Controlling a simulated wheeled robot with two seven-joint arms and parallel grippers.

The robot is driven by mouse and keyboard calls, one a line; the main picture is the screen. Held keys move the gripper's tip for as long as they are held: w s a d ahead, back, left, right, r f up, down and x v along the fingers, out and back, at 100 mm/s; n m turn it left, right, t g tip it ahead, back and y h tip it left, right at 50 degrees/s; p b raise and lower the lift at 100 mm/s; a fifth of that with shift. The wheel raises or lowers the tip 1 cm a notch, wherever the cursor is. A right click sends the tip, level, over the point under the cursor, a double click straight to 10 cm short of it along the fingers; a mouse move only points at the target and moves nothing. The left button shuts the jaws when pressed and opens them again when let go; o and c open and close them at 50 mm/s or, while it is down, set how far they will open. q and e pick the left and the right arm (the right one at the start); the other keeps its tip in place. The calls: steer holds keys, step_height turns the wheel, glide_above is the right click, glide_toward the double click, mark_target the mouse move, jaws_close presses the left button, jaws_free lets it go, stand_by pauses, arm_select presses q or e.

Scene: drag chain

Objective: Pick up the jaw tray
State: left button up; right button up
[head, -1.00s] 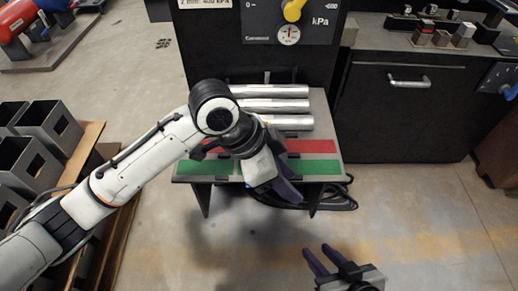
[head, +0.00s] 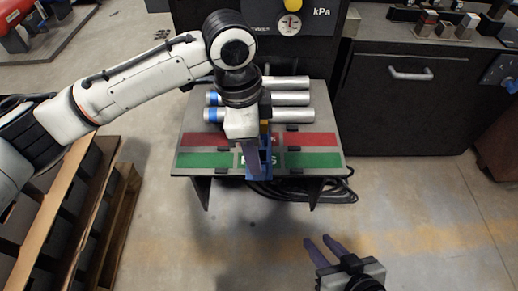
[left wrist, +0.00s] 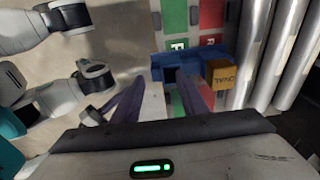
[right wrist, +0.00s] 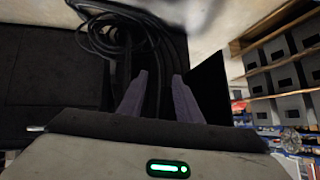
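The jaw tray looks to be the blue piece (head: 266,170) on the small table, mostly hidden behind my left gripper (head: 250,170) in the head view. In the left wrist view the blue tray (left wrist: 187,57) lies just beyond my left fingertips (left wrist: 167,80), with a yellow-orange lettered block (left wrist: 222,76) at its right end. My left fingers are apart with nothing clearly held between them. Whether they touch the tray cannot be told. My right gripper (head: 322,245) is open and empty, low in front of the table; its parted fingers also show in the right wrist view (right wrist: 161,80).
The table has a red strip (head: 312,139) and a green strip (head: 205,160). Several silver cylinders (head: 290,99) lie behind them. Black cables (head: 325,192) hang below the table. A wooden pallet rack (head: 118,215) stands at left, a black cabinet (head: 410,110) at right.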

arm_select(q)
steer(key=f, duration=0.1)
steer(key=f+b, duration=0.1)
steer(key=f, duration=0.2)
steer(key=shift+s+d+f+b, duration=0.25)
steer(key=shift+d+f+b, duration=0.1)
steer(key=shift+c, duration=0.6)
jaws_close()
steer(key=shift+r, duration=0.1)
arm_select(e)
steer(key=shift+a+f, duration=0.2)
steer(key=shift+f, duration=0.1)
arm_select(q)
steer(key=shift+r, duration=0.1)
step_height(320, 180, up, 8)
steer(key=p, duration=0.3)
steer(key=shift+r, duration=0.9)
arm_select(e)
steer(key=shift+d+r, duration=0.25)
steer(key=shift+r, duration=0.25)
